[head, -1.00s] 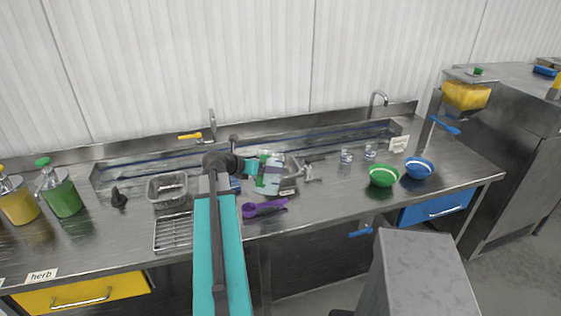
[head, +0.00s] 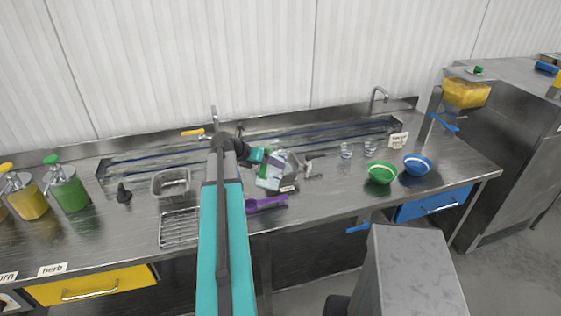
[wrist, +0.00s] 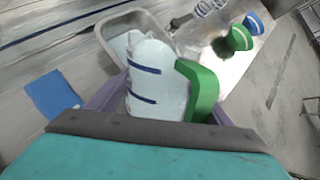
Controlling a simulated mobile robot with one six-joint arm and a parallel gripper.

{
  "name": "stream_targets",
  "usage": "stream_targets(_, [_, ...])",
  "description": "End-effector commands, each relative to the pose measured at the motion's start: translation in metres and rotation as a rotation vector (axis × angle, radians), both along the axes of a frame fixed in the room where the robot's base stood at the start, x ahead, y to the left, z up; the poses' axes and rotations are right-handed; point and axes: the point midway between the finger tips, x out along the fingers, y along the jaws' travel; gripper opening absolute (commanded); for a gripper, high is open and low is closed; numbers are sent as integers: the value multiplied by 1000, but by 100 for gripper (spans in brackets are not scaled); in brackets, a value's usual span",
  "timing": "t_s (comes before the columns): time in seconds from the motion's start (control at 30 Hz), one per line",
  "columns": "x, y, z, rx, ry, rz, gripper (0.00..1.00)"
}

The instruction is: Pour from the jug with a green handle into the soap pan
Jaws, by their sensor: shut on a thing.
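My gripper (wrist: 165,104) is shut on the jug (wrist: 158,72), a clear, pale jug with dark blue bands and a green handle (wrist: 203,90). In the head view the jug (head: 268,178) hangs tilted at the left side of a metal pan (head: 294,164), with a small label at its front. In the wrist view the jug's far end overlaps the near part of the pan (wrist: 108,36). Pale, bluish-white contents show in the pan. I cannot tell whether a stream is falling from the jug.
A purple scoop (head: 268,203) lies in front of the pan. An empty metal pan (head: 170,184) and a wire rack (head: 180,228) are at left. A blue cloth-like square (wrist: 50,94) lies near the gripper.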

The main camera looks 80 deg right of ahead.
Motion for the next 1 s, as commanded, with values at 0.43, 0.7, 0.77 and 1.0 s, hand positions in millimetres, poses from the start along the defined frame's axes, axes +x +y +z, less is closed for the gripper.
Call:
stream_targets(0.43, [-3, -3, 2, 39, -5, -3, 22])
stream_targets(0.7, [-4, -3, 2, 63, -8, -5, 22])
stream_targets(0.77, [-5, -4, 2, 68, -9, -6, 22])
stream_targets(1.0, [-6, -4, 2, 85, -11, -7, 22])
